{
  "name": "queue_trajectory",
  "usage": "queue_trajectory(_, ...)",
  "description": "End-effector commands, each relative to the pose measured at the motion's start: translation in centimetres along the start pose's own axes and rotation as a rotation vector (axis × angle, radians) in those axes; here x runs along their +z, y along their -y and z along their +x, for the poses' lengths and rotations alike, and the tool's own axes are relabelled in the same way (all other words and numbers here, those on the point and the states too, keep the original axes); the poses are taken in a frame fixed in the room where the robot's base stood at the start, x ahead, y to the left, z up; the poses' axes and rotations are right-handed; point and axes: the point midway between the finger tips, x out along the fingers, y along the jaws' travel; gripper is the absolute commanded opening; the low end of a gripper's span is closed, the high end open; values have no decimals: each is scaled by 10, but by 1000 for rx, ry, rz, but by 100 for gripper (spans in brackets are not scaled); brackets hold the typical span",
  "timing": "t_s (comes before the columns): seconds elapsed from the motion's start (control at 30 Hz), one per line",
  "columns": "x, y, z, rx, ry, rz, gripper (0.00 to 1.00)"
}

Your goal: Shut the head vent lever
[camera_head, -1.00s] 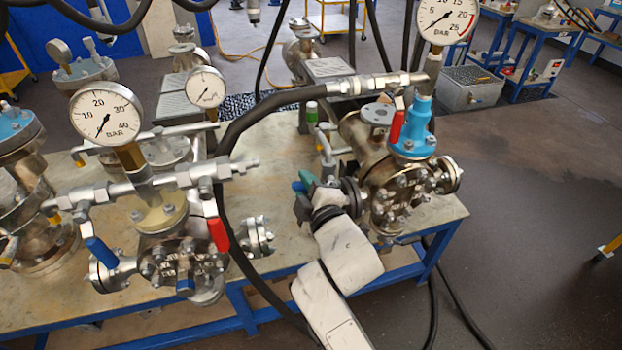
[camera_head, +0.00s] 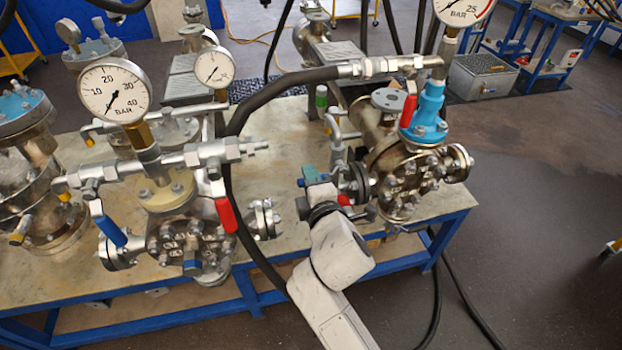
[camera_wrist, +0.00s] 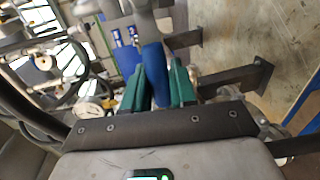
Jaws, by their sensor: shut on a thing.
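My gripper (camera_head: 312,174) is at the near left side of the right-hand vessel (camera_head: 390,165). In the wrist view its two green fingers (camera_wrist: 158,68) are on either side of a blue lever handle (camera_wrist: 153,60), closed on it. In the head view the fingertips and this handle are mostly hidden by my wrist. A small red part (camera_head: 344,199) shows beside the gripper. A red lever (camera_head: 408,109) hangs below the hose fitting by the vessel's blue neck (camera_head: 428,108). I cannot tell which lever is the head vent lever.
A left vessel with a blue lever (camera_head: 111,231), a red lever (camera_head: 226,215) and a pressure gauge (camera_head: 115,92) stands on the same bench (camera_head: 290,180). A thick black hose (camera_head: 236,150) loops down left of my arm. Open floor (camera_head: 540,220) lies to the right.

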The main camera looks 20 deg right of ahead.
Motion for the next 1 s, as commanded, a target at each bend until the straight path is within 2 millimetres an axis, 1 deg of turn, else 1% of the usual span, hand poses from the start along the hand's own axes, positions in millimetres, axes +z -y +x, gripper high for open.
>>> queue_trajectory(0.03,-1,3,0,-5,-1,-4,0)
queue_trajectory(0.23,-1,3,0,-6,-1,-4,0)
queue_trajectory(0.27,-1,3,0,-7,-1,-3,29)
queue_trajectory(0.4,-1,3,0,-6,0,-2,43)
queue_trajectory(0.43,-1,3,0,-5,0,-2,44)
queue_trajectory(0.67,0,2,-1,-3,0,-1,44)
queue_trajectory(0.77,0,2,-6,-3,0,0,44)
queue_trajectory(0.87,0,3,-18,-4,0,1,44)
queue_trajectory(1.0,-1,4,-45,-4,-2,0,44)
